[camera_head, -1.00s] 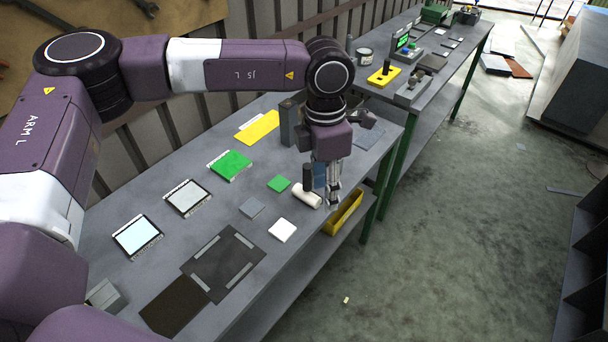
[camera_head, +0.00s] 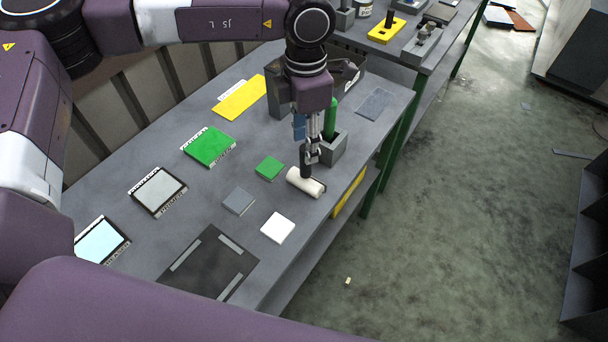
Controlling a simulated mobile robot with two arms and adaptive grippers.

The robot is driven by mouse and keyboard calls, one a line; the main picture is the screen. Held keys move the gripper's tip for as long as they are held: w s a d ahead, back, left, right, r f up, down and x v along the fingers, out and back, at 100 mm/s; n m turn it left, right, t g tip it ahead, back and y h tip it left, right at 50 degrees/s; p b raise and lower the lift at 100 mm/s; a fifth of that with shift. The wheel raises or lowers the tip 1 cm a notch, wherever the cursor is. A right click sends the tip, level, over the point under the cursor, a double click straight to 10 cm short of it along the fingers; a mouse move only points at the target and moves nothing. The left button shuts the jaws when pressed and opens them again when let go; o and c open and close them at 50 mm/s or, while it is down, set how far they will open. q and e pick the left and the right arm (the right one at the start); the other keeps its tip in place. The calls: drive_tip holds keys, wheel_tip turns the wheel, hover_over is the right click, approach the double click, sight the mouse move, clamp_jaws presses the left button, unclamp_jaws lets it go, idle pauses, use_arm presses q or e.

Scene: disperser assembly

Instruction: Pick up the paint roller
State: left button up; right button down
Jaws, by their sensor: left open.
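The paint roller (camera_head: 303,182) has a white cylinder lying on the grey table near its front edge. Its dark handle (camera_head: 305,168) stands up from the roller. My left gripper (camera_head: 311,156) points straight down at the handle. Its jaws are open, and the fingers overlap the handle's upper part in the picture. I cannot tell whether they touch it. The top of the handle is partly hidden by the fingers. My right gripper is out of view.
A grey block (camera_head: 333,148) with a green upright piece (camera_head: 330,118) stands just right of the gripper. Small green (camera_head: 269,167), grey (camera_head: 238,201) and white (camera_head: 278,228) squares lie left of and in front of the roller. A yellow bin (camera_head: 349,193) is below the table edge.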

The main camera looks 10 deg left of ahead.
sight(306, 169)
use_arm(q)
drive_tip(key=shift+w+f+p, duration=0.1)
drive_tip(key=shift+f+p, duration=0.25)
drive_tip(key=shift+f, duration=0.55)
drive_tip(key=shift+f+p, duration=0.65)
drive_tip(key=shift+f, duration=0.1)
drive_tip(key=f, duration=0.1)
drive_tip(key=f+p, duration=0.1)
drive_tip(key=f, duration=0.1)
drive_tip(key=shift+w+f+p, duration=0.25)
drive_tip(key=shift+f+p, duration=0.05)
drive_tip(key=shift+f, duration=0.45)
drive_tip(key=shift+c, duration=0.4)
drive_tip(key=shift+r, duration=0.1)
clamp_jaws()
